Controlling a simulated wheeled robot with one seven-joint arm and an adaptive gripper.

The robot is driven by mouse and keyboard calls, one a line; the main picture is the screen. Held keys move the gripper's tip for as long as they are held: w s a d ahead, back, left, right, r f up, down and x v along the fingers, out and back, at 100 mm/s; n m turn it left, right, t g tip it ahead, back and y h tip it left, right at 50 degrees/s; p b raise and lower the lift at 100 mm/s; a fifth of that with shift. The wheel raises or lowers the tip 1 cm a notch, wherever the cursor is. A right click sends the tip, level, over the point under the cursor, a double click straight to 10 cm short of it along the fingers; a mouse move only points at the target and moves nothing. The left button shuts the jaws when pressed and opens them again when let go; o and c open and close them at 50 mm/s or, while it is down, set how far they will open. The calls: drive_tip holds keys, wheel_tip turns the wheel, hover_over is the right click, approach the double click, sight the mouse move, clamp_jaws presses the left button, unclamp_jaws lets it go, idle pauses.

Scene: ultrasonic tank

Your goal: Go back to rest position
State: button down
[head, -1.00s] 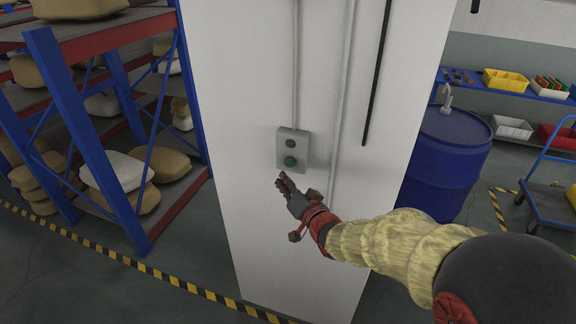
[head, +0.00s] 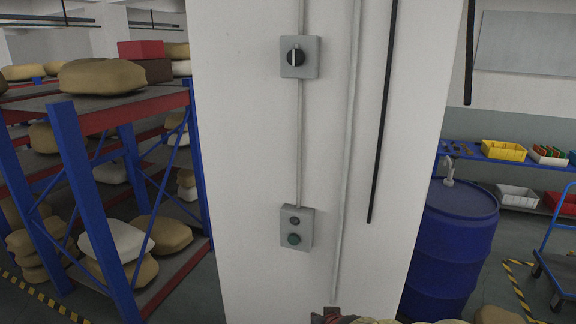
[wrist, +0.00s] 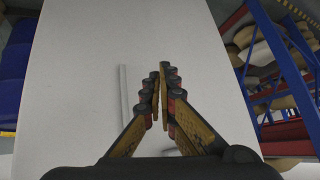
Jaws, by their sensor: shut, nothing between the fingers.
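My gripper (wrist: 161,74) shows in the wrist view with its two fingers closed together and nothing between them. Behind the fingers is the plain white face of the pillar (wrist: 80,70). In the head view only a small part of my arm shows at the bottom edge, and the fingertips cannot be made out there. A grey button box (head: 296,228) with two round buttons, the lower one green, is fixed on the pillar (head: 245,150). Above it is a grey switch box (head: 300,57) with a black rotary knob. My gripper is apart from both boxes.
A blue rack (head: 75,170) with beige sacks stands left of the pillar. A blue drum (head: 450,245) stands right of it, with a blue trolley (head: 562,258) further right. Thin conduits run up the pillar. A shelf with bins (head: 503,151) is behind.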

drive_tip(key=s+d+r+g+b, duration=0.1)
drive_tip(key=s+d+r+b, duration=0.1)
drive_tip(key=s, duration=0.6)
drive_tip(key=s+d+r+g+h+b, duration=0.1)
drive_tip(key=s+d+r+b, duration=0.2)
drive_tip(key=s, duration=0.6)
drive_tip(key=s+d+r+b, duration=0.2)
drive_tip(key=s+d+b, duration=0.2)
drive_tip(key=s, duration=0.5)
drive_tip(key=shift+d+r+g+h, duration=0.25)
drive_tip(key=shift+d+g+h, duration=0.15)
drive_tip(key=shift+d, duration=0.55)
